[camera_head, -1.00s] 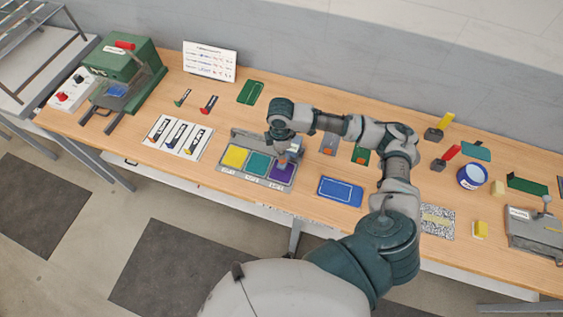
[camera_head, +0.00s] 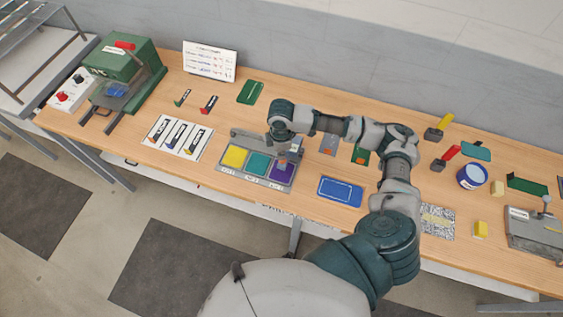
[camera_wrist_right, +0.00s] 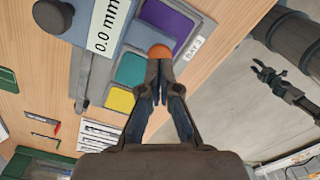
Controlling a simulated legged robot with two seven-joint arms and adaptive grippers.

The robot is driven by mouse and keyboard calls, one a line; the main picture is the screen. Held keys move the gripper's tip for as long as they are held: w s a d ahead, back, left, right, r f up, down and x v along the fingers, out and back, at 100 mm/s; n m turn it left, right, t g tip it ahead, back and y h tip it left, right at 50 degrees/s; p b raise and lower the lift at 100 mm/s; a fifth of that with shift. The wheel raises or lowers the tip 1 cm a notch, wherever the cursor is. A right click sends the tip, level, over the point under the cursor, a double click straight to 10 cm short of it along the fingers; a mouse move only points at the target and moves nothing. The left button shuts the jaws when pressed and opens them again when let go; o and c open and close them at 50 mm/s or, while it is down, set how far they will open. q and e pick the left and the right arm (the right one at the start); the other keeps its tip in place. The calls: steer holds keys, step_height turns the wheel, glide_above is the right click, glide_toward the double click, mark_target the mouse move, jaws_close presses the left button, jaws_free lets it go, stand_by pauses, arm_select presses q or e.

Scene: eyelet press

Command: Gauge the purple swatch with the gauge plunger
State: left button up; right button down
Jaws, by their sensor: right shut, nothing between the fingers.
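The purple swatch (camera_head: 282,172) lies in the right bay of the grey three-bay tray (camera_head: 228,182); it also shows in the wrist view (camera_wrist_right: 167,24), next to the "BAY 3" label. The gauge (camera_wrist_right: 104,28) carries a "0.0 mm" readout and stands beside the bays. An orange round knob (camera_wrist_right: 160,51) shows at my right fingertips. My right gripper (camera_wrist_right: 159,66) is shut and empty, its tips at or touching the knob; I cannot tell whether they press it. What looks like my left gripper (camera_wrist_right: 263,70) hangs off the table, too small to read.
Yellow (camera_head: 235,157) and teal (camera_head: 258,164) swatches fill the other bays. A blue plate (camera_head: 340,190) lies right of the tray, a white card with dark strips (camera_head: 178,137) left of it. A green press (camera_head: 125,72) stands far left, a blue tin (camera_head: 471,176) at right.

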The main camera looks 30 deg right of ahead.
steer(key=shift+f, duration=0.25)
steer(key=shift+d+f, duration=0.4)
steer(key=shift+f, duration=0.1)
steer(key=shift+a+f, duration=0.25)
steer(key=shift+f, duration=0.45)
stand_by(0.3)
step_height(320, 180, up, 3)
steer(key=p, duration=0.3)
steer(key=shift+d+p, duration=0.15)
steer(key=shift+p, duration=0.2)
step_height(320, 180, up, 2)
steer(key=shift+r+p, duration=0.1)
steer(key=shift+p, duration=1)
steer(key=shift+r, duration=0.9)
